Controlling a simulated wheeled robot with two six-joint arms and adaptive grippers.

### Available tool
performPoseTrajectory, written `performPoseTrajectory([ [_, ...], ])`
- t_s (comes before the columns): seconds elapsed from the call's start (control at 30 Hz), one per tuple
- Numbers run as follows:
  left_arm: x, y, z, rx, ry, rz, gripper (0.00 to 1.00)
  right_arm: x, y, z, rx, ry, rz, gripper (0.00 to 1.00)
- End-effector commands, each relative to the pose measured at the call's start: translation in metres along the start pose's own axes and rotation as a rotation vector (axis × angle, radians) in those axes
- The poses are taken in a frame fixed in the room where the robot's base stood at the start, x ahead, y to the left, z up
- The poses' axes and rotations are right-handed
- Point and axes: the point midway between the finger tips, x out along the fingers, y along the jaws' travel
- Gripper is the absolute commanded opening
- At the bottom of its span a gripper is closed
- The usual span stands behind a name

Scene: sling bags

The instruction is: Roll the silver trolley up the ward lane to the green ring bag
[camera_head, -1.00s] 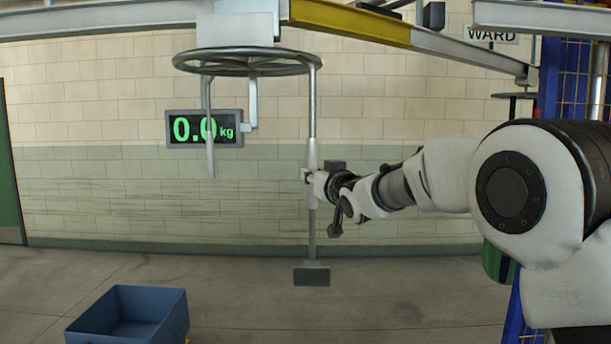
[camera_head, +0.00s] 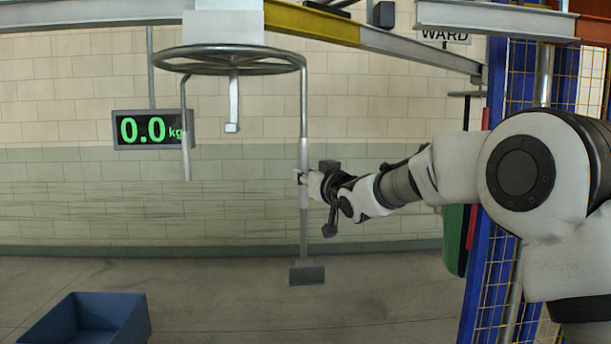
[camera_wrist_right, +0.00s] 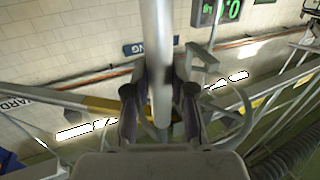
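The silver trolley (camera_head: 223,27) hangs under the overhead rail, with a grey ring (camera_head: 165,58) below it. A long vertical rod (camera_head: 304,225) hangs from the ring's right side and ends in a dark block. My right gripper (camera_head: 303,178) is shut on the rod at about mid-height. In the right wrist view the rod (camera_wrist_right: 159,60) runs between the two fingers (camera_wrist_right: 160,108). A green bag-like shape (camera_head: 454,238) hangs at the right, partly hidden by my arm and a blue post; I cannot see its ring clearly. My left gripper is out of view.
The yellow and grey rail (camera_head: 390,43) runs right towards the WARD sign (camera_head: 444,33). A blue post with yellow mesh (camera_head: 490,270) stands at the right. A blue bin (camera_head: 90,318) is on the floor at lower left. A scale display (camera_head: 150,130) reads 0.0. The middle floor is clear.

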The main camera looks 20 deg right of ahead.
Motion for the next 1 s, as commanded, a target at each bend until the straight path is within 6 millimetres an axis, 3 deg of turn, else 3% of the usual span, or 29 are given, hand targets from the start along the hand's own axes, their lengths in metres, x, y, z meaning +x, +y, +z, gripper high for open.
performPoseTrajectory([
  [0.03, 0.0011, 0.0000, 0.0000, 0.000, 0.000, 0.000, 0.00, 0.0005, 0.0000, 0.0113, 0.001, -0.021, 0.001, 0.38],
  [0.07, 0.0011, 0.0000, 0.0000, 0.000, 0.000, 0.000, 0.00, 0.0005, 0.0000, 0.0110, 0.001, -0.021, 0.001, 0.48],
  [0.1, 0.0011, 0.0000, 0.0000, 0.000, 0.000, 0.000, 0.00, 0.0004, -0.0001, 0.0101, 0.001, -0.019, 0.001, 0.49],
  [1.0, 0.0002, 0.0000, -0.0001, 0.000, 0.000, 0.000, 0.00, 0.0000, -0.0002, 0.0026, 0.000, -0.005, 0.000, 0.49],
])
